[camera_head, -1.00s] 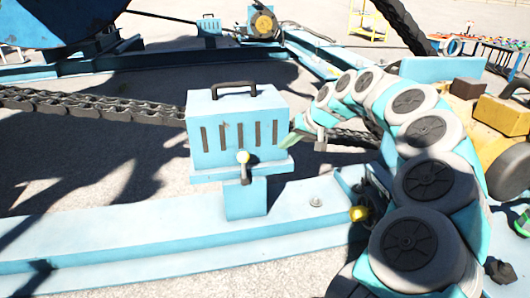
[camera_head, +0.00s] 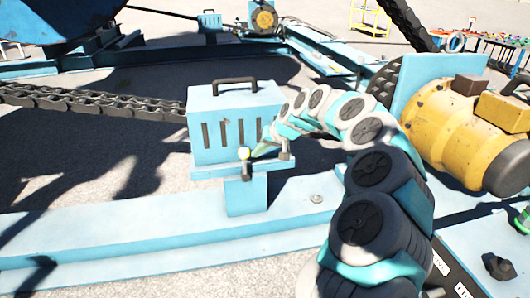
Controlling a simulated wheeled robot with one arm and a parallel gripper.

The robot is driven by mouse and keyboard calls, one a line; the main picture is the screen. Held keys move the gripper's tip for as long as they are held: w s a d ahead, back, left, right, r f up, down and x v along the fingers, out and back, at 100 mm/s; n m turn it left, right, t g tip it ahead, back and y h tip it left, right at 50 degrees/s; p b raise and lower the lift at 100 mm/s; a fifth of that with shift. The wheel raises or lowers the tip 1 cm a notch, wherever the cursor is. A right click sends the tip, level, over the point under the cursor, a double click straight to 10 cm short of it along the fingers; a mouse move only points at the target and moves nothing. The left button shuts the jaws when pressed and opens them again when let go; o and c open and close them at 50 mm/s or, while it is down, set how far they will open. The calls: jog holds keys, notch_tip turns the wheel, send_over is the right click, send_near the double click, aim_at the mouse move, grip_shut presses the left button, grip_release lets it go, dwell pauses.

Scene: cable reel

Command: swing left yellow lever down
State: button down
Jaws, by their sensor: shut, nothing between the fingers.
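The fingers look shut and empty. I cannot tell whether the tip touches the knob. My arm covers the area to the right of the box, and no second yellow lever is visible.
A long blue beam (camera_head: 120,240) runs below the box. A dark chain (camera_head: 90,103) runs in from the left behind the box. A yellow motor (camera_head: 455,135) stands at the right, close to my arm.

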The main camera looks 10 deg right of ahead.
aim_at(243, 153)
jog(key=shift+a+r+h, duration=0.1)
jog(key=shift+a+h, duration=0.05)
jog(key=shift+h, duration=0.15)
jog(key=shift+a+r+n+h, duration=0.25)
jog(key=shift+a+n+h, duration=0.05)
jog(key=shift+a+h, duration=0.8)
jog(key=shift+a+n+h, duration=0.3)
jog(key=shift+a+h, duration=0.4)
jog(key=shift+a, duration=0.45)
jog(key=a+f+n+h+b, duration=0.3)
jog(key=a+f+h+b, duration=0.3)
jog(key=a+h, duration=0.5)
jog(key=shift+f+t+b, duration=0.4)
jog(key=shift+f, duration=0.8)
